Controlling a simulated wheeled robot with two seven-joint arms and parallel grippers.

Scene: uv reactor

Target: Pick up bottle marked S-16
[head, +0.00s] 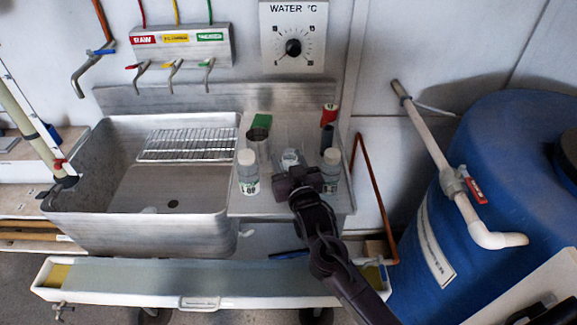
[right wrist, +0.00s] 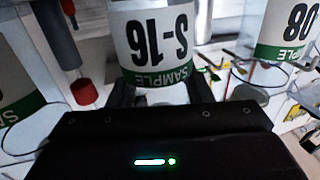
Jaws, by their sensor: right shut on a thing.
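The bottle marked S-16 (right wrist: 155,45) fills the top middle of the right wrist view, its label upside down with a green SAMPLE band. My right gripper (right wrist: 160,92) is shut on it, one finger at each side. In the head view my right gripper (head: 298,180) is over the steel counter, and the clear bottle (head: 290,158) shows just behind it, partly hidden. I cannot tell whether the bottle touches the counter. My left gripper is not in view.
Similar bottles stand close on both sides, one at left (head: 248,175) and one at right (head: 331,168). Behind are a red-topped tube (head: 328,118) and a green item (head: 261,121). A steel sink (head: 165,232) is left, a blue barrel (head: 450,230) right.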

